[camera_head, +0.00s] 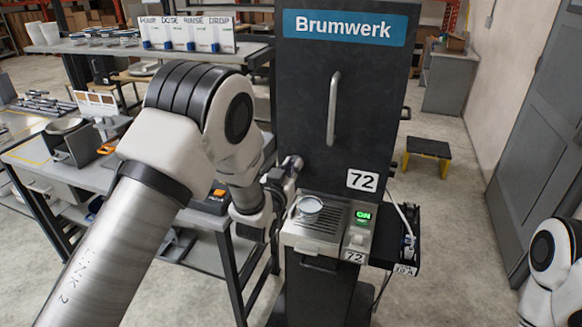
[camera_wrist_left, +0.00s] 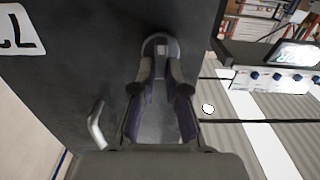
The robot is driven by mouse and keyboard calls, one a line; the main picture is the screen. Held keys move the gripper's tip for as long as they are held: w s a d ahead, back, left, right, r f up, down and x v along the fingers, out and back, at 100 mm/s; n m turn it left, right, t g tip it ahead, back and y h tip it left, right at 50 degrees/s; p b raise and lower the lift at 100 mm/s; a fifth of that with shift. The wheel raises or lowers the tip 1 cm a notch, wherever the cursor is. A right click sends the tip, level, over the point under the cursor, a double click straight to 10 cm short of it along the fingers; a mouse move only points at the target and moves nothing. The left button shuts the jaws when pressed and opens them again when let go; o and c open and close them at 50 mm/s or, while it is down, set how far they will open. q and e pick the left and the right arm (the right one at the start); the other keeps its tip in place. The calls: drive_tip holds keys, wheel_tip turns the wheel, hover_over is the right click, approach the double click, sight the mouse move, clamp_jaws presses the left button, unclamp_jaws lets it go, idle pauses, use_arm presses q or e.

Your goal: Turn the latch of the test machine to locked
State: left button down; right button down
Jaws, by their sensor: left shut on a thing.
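The test machine (camera_head: 300,85) is a tall black cabinet with a blue Brumwerk sign, a vertical handle and a 72 label. My left gripper (camera_head: 283,177) is at the lower left of its front, partly hidden by my own arm. In the left wrist view, the gripper's two dark fingers (camera_wrist_left: 160,85) are shut on the grey latch (camera_wrist_left: 160,46), whose rounded end shows between and beyond the fingertips. The latch's exact angle and any lock marks are not readable. My right gripper is not in view; only part of my right arm shows.
A metal tray (camera_head: 312,233) with a small round dish (camera_head: 309,206) and a green ON display (camera_head: 362,216) juts out below the gripper. A dispenser row (camera_head: 187,33) stands on a bench at the back left.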

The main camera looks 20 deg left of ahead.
use_arm(q)
drive_tip(key=shift+a+f+n+b, duration=0.2)
drive_tip(key=shift+n+b, duration=1.8)
drive_tip(key=shift+n, duration=1)
drive_tip(key=shift+a+f+n+b, duration=0.2)
drive_tip(key=shift+n+b, duration=1.85)
drive_tip(key=shift+n, duration=0.95)
drive_tip(key=shift+a+f+n+b, duration=0.2)
drive_tip(key=shift+n+b, duration=1.8)
drive_tip(key=shift+n, duration=1)
drive_tip(key=c, duration=1.2)
unclamp_jaws()
drive_tip(key=shift+w, duration=0.1)
